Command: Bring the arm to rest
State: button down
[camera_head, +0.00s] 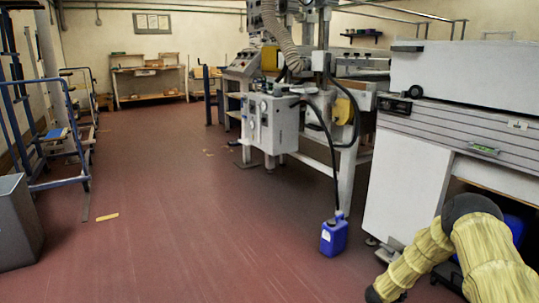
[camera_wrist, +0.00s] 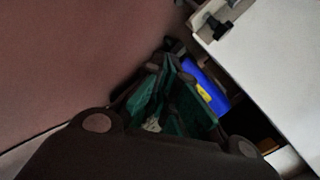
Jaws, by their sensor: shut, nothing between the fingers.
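My arm (camera_head: 487,250), in a yellowish ribbed sleeve with a dark joint, is bent at the lower right of the head view, in front of the white machine. The end of the arm runs toward the bottom edge there, and the fingers cannot be made out. In the wrist view my gripper (camera_wrist: 173,48) shows from its dark body at the bottom up to its fingers. The fingers, with green parts, come together at the tips. It is shut and holds nothing. The red floor lies to its left and a white machine side to its right.
A white machine (camera_head: 410,180) stands close beside my arm. A blue canister (camera_head: 334,237) stands on the floor left of the arm. A blue object (camera_wrist: 206,86) lies just beyond the fingers. A grey bin (camera_head: 18,225) and blue cart frame stand left.

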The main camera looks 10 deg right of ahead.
jog(key=s+a+f+n+y, duration=0.35)
jog(key=s+a+n, duration=0.35)
jog(key=s+a, duration=0.45)
jog(key=s+a+f+n+y, duration=0.3)
jog(key=s+a+f+n, duration=0.35)
jog(key=a, duration=0.85)
jog(key=s+a+r+n+g+y, duration=0.1)
jog(key=s+a+r+n+g, duration=0.2)
jog(key=s, duration=0.8)
jog(key=s+a+r+n+g+y+p, duration=0.1)
jog(key=s+a+r+n, duration=0.3)
jog(key=s, duration=0.7)
jog(key=s+a+r+n+g+y, duration=0.2)
jog(key=s+a+n, duration=0.2)
jog(key=s, duration=0.7)
notch_tip(320, 180, up, 37)
jog(key=p, duration=3.7)
jog(key=shift+w, duration=0.25)
jog(key=shift+f+h, duration=0.15)
jog(key=shift+h, duration=0.1)
